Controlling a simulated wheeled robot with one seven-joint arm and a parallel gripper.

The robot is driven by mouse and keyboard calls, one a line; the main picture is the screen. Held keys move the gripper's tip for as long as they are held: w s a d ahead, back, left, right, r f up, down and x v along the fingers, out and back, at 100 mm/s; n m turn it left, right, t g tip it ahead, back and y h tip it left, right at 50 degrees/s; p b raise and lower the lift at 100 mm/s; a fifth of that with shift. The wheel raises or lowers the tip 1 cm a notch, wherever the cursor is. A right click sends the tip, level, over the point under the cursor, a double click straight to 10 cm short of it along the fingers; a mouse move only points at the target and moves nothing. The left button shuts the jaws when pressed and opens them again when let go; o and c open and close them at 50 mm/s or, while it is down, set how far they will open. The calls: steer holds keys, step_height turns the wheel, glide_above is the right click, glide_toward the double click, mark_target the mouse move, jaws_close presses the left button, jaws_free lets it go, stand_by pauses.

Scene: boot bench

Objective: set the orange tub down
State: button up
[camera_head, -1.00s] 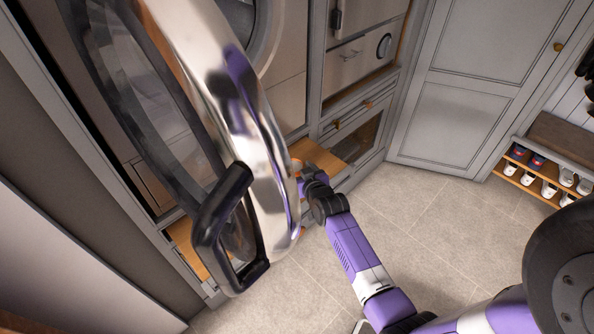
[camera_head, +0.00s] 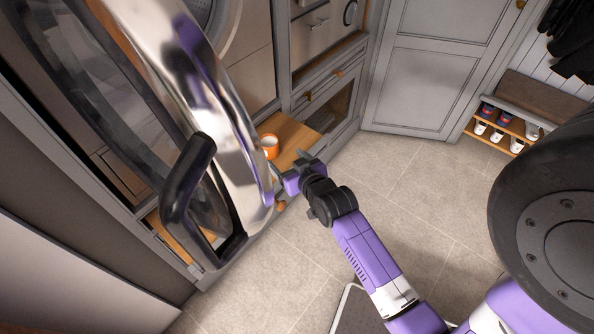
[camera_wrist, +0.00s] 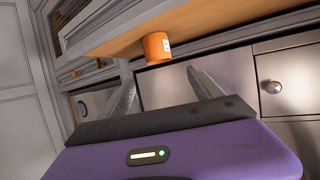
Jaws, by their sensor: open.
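The orange tub (camera_head: 269,147) stands upright on a wooden pull-out board (camera_head: 300,137) in the head view, with its pale inside showing. My gripper (camera_head: 284,170) is close in front of it, towards the lower right, and apart from it. In the wrist view the tub (camera_wrist: 157,56) appears upside down against the wooden board (camera_wrist: 190,22). It lies beyond and between the two spread fingers of my gripper (camera_wrist: 165,82), with nothing held between them.
A large open round door with a chrome rim (camera_head: 205,85) and black handle (camera_head: 190,200) stands just left of my gripper. A shoe rack (camera_head: 505,128) is at the far right. The tiled floor (camera_head: 410,170) right of the cabinets is clear.

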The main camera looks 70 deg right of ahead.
steer(key=s+a+r+n+t+y, duration=0.15)
steer(key=s+a, duration=0.25)
steer(key=a, duration=0.5)
steer(key=s+a+r+n+t+y, duration=0.1)
steer(key=s+a+n+y, duration=0.1)
steer(key=s+a, duration=0.5)
steer(key=s+a+r+n+t+y, duration=0.1)
steer(key=s+a+r+n+y, duration=0.3)
steer(key=s+a+r, duration=0.6)
steer(key=a+r, duration=0.2)
steer(key=a, duration=0.1)
steer(key=shift+y, duration=0.35)
steer(key=shift+r+t, duration=0.1)
steer(key=shift+t, duration=0.15)
